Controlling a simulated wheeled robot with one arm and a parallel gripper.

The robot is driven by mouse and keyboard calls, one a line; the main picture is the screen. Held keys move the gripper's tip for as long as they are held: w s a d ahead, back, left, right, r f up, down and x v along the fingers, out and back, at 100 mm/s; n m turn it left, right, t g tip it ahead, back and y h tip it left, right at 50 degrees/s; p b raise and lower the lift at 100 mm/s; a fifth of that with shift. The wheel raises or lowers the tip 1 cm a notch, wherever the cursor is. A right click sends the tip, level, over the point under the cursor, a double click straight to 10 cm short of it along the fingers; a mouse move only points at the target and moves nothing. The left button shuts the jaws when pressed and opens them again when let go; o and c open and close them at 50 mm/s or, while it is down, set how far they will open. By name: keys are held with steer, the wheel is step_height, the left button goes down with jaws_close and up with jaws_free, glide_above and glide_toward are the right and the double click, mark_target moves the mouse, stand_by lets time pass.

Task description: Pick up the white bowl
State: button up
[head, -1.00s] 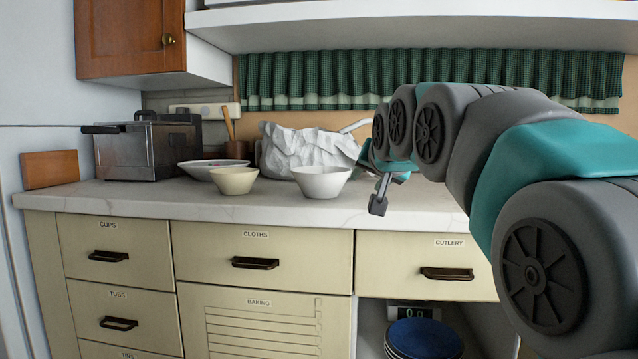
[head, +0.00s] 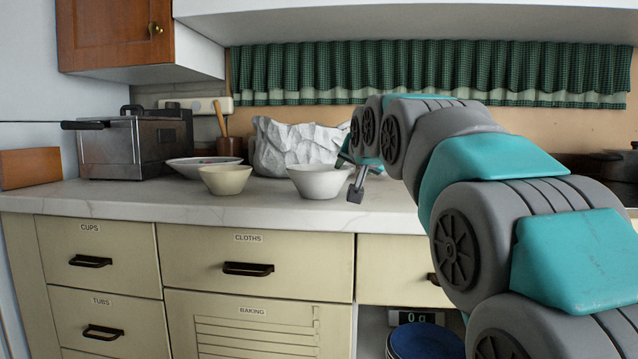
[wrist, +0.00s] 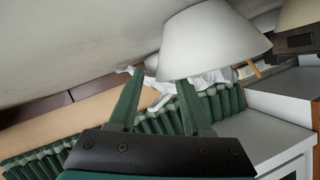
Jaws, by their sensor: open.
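The white bowl (head: 319,182) stands upright on the marble counter, near its front edge. In the wrist view the white bowl (wrist: 212,45) appears upside down beyond my fingers. My gripper (head: 354,180) is just right of the bowl in the head view, fingers pointing down and left. It is open and empty. In the wrist view my gripper (wrist: 160,85) has one finger to the left of the bowl's rim and the other overlapping the rim. I cannot tell whether either finger touches it.
A cream bowl (head: 226,181) stands to the left, with a wide shallow dish (head: 190,167) behind it. A crumpled white bag (head: 297,143) stands right behind the white bowl. A metal fryer (head: 128,150) is farther left. The counter front (head: 130,205) is clear.

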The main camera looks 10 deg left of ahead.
steer(key=x, duration=0.2)
steer(key=shift+w+a+f, duration=0.1)
steer(key=shift+w, duration=0.15)
jaws_close()
stand_by(1.2)
